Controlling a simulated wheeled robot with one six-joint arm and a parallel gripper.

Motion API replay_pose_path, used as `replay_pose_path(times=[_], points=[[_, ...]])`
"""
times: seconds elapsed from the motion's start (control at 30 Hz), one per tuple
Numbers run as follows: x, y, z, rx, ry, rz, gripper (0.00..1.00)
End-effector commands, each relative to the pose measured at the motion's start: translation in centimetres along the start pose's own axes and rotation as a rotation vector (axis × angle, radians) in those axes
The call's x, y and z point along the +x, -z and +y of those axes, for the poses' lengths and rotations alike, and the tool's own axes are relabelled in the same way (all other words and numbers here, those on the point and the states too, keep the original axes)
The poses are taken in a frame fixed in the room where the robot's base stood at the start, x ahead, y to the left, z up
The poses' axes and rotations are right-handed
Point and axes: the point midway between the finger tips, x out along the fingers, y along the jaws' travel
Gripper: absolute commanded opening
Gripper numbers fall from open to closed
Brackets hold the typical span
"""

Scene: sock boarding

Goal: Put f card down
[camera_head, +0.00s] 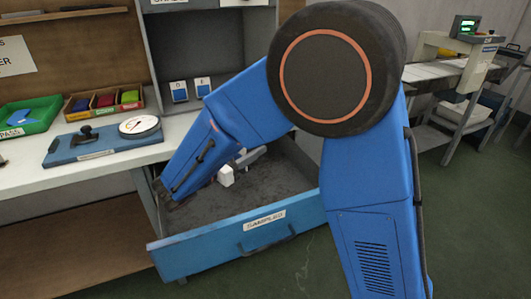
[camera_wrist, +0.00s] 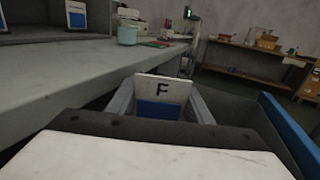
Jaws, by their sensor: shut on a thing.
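The F card (camera_wrist: 160,90) is white on top with a black F and blue below. It stands upright between the two fingers of my gripper (camera_wrist: 161,104) in the wrist view. My gripper is shut on it. In the head view my gripper (camera_head: 243,163) is small and partly covered by my arm, over the open drawer (camera_head: 290,219) labelled SAMPLES. A white piece shows there, but I cannot tell if it is the card. The D card (camera_head: 179,91) and E card (camera_head: 203,87) stand upright side by side in the grey shelf unit (camera_head: 171,45).
The bench (camera_head: 60,176) at left holds a green tray (camera_head: 40,127), a bin of coloured pieces (camera_head: 138,104) and a blue board with a dial (camera_head: 100,145). In the wrist view the drawer's blue wall (camera_wrist: 290,135) is at right and the bench edge (camera_wrist: 70,77) at left.

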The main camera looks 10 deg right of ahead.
Motion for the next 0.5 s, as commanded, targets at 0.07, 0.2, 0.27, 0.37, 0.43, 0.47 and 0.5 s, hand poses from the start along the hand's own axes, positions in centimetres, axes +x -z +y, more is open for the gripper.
replay_pose_path(times=[0.07,0.2,0.27,0.37,0.43,0.47,0.5], points=[[0.0,1.8,0.0,-0.006,0.0,-0.001,0.25],[0.3,4.2,0.0,-0.003,0.001,-0.001,0.25],[1.7,3.9,-0.1,0.001,0.004,0.0,0.25],[3.2,3.9,-0.1,-0.001,0.003,0.0,0.25],[3.9,3.9,0.0,-0.001,0.001,0.0,0.25],[4.1,3.9,0.0,-0.001,0.0,0.0,0.25],[4.3,3.9,0.0,-0.001,0.0,0.0,0.25]])
